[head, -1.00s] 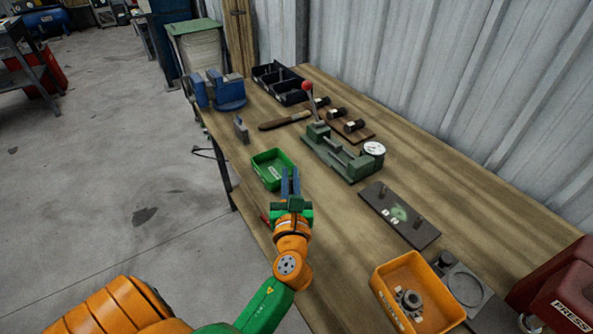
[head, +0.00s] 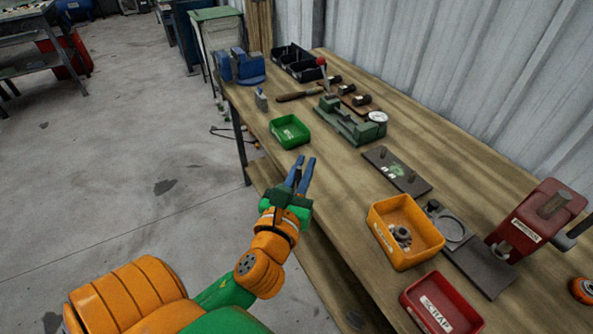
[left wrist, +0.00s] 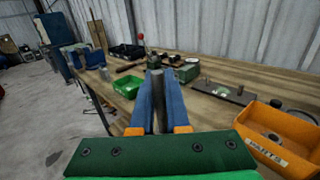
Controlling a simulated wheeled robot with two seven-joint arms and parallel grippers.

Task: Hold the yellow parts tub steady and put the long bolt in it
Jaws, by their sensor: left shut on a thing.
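The yellow parts tub (head: 418,254) stands upright on the bench, right of my left gripper, with some grey metal parts inside. It also shows at the right of the left wrist view (left wrist: 298,164). My left gripper (head: 300,168) is near the bench's front edge, apart from the tub. Its blue fingers are shut on a slim dark grey rod, which looks like the long bolt (left wrist: 160,108), seen between the fingers in the left wrist view. The bolt is hard to make out in the head view. My right gripper is in neither view.
A green tray (head: 290,132) lies beyond my left gripper. A red scrap bin (head: 432,302) and a red press (head: 530,220) stand around the yellow tub. A dark plate with pegs (head: 397,170) and a green fixture (head: 350,122) lie farther back.

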